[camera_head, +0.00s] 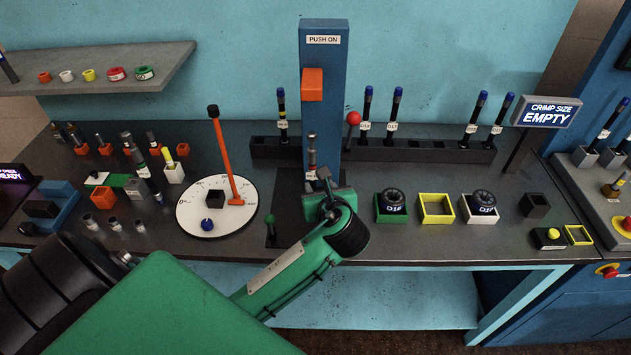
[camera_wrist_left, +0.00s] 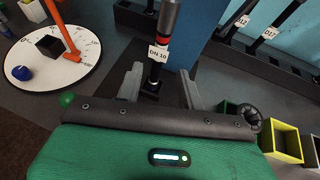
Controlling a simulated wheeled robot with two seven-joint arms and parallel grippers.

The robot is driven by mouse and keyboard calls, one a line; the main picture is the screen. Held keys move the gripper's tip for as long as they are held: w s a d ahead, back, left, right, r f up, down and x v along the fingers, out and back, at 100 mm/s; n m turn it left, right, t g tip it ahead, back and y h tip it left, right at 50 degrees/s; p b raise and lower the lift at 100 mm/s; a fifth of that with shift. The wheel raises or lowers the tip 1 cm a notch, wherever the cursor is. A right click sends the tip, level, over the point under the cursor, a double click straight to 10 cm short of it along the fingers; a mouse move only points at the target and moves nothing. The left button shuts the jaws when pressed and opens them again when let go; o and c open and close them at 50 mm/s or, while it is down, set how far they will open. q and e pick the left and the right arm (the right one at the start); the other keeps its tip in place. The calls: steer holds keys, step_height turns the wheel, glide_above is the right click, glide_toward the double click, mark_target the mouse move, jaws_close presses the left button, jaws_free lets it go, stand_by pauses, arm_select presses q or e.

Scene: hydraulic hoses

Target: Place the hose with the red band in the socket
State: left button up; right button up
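The hose with the red band (camera_head: 312,155) stands upright in front of the blue "PUSH ON" column (camera_head: 324,115). In the left wrist view, the hose (camera_wrist_left: 167,22) has a dark body, a red band and a white "DN 10" tag. Its lower end meets a small black block (camera_wrist_left: 151,86), which looks like a socket; how deep it sits I cannot tell. My left gripper (camera_head: 323,183) is low at the hose. In the left wrist view, the left gripper (camera_wrist_left: 158,88) has its fingers apart, one on each side of the hose's lower end, with gaps visible. My right gripper is not in view.
An orange lever on a white dial (camera_head: 188,212) stands left of my arm. A red-knobbed lever (camera_head: 353,118) is close to the column's right. A black rack (camera_head: 430,149) with several hoses runs behind. Yellow (camera_head: 436,222), green and white boxes stand right.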

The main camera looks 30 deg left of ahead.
arm_select(q)
steer(key=shift+v, duration=1.5)
steer(key=shift+f, duration=0.1)
